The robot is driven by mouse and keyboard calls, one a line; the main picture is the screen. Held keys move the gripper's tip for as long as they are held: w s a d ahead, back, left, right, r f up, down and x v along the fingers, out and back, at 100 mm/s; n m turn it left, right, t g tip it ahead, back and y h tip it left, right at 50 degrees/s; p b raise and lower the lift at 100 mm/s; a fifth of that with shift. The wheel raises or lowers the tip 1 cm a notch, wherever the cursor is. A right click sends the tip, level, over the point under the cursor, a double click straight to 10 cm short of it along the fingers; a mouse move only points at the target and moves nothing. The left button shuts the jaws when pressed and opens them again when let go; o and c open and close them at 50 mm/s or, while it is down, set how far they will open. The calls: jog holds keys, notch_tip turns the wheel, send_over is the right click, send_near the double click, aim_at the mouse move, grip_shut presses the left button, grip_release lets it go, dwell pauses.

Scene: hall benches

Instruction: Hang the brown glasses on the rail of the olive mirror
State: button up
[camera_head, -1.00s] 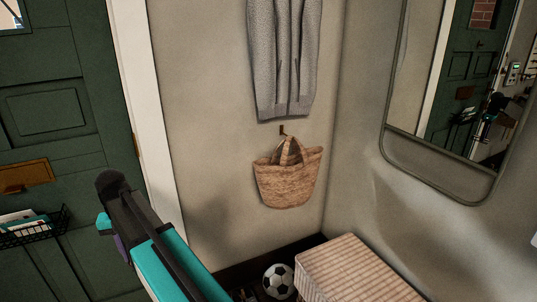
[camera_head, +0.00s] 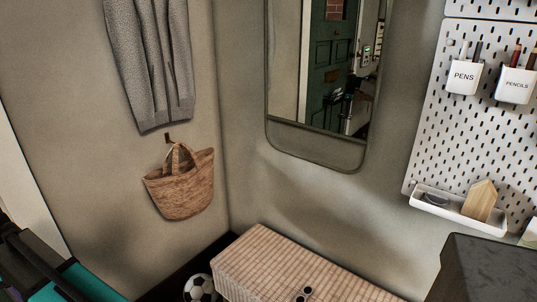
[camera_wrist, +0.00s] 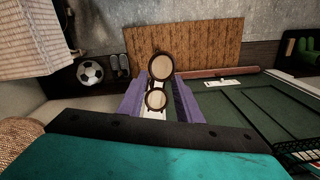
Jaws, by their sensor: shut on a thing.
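My gripper (camera_wrist: 158,84) has purple fingers and is shut on the brown glasses (camera_wrist: 156,99) in the wrist view. Two round pale lenses with dark brown rims show between and beyond the fingertips, one above the other. The olive mirror (camera_head: 268,85) hangs on the wall in the upper middle of the head view. Its rail (camera_head: 318,129) looks like a thin bar across the lower part of the glass. Only teal and black parts of my arm show at the lower left of the head view, well apart from the mirror.
A woven basket (camera_head: 182,186) and grey hoodie (camera_head: 152,70) hang left of the mirror. A pegboard (camera_head: 440,120) with a white tray (camera_head: 465,220) is right.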

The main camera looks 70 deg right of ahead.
jog(key=s+d+r+m+h+p, duration=0.15)
jog(key=d+m, duration=0.25)
jog(key=d, duration=1)
jog(key=s+d+m+h+p, duration=0.2)
jog(key=s+d+m+h, duration=0.1)
jog(key=d, duration=1.2)
jog(key=s+d+r+m+h+p, duration=0.1)
jog(key=s+d+m+h+p, duration=0.2)
jog(key=d, duration=1.1)
jog(key=s+d+r+m+g+h+p, duration=0.1)
jog(key=s+d+r+h, duration=0.2)
jog(key=s+d, duration=0.6)
jog(key=s+d+r+m+g+h+p, duration=0.2)
jog(key=s+d+r, duration=0.3)
jog(key=s+d, duration=0.5)
jog(key=s+d+r+m+g+h+p, duration=0.1)
jog(key=s+d+r+h, duration=0.3)
jog(key=s+d, duration=0.6)
jog(key=d+m+h, duration=0.1)
jog(key=d, duration=0.2)
jog(key=shift+g+p, duration=0.3)
jog(key=shift+p, duration=0.1)
jog(key=shift+f+b, duration=0.2)
jog(key=shift+b, duration=1.05)
jog(key=b+x, duration=0.7)
jog(key=x, duration=0.1)
jog(key=shift+b, duration=0.3)
